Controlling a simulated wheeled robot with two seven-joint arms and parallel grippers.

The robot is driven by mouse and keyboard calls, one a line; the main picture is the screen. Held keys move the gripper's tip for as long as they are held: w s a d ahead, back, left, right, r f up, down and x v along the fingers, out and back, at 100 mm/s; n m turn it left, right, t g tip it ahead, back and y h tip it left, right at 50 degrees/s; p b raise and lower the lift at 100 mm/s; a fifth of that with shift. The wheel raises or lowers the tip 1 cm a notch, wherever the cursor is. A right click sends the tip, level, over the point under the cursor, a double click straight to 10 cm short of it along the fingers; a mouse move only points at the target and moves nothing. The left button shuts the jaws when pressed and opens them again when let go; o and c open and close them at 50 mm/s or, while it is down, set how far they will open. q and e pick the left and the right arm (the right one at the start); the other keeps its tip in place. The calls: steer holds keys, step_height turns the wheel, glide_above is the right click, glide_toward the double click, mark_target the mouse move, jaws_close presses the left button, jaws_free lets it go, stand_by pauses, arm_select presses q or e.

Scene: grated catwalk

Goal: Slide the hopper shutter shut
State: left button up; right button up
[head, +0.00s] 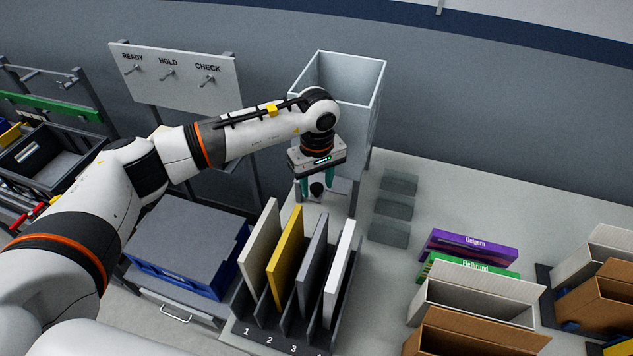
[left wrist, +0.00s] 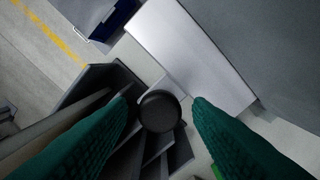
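The hopper (head: 364,112) is a pale grey, open-topped box on legs at the back of the table. In the left wrist view a pale flat plate, apparently the shutter (left wrist: 185,45), has a narrow strip leading to a round black knob (left wrist: 160,111). The knob also shows in the head view (head: 317,188), below the hopper. My left gripper (head: 317,186) points down there, with its teal fingers on either side of the knob. The left wrist view shows a gap between the knob and each finger, so the gripper is open. My right gripper is out of view.
A numbered black rack (head: 245,333) with several upright panels stands close in front of the gripper. Clear trays (head: 393,208) lie to the right, with boxes (head: 470,247) beyond. A blue crate (head: 180,275) is at left, below the hook board (head: 180,85).

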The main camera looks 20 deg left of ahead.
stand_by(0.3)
arm_select(q)
steer(key=shift+r+b, duration=0.3)
steer(key=shift+r, duration=0.05)
step_height(320, 180, up, 11)
steer(key=b, duration=0.4)
steer(key=shift+r, duration=0.15)
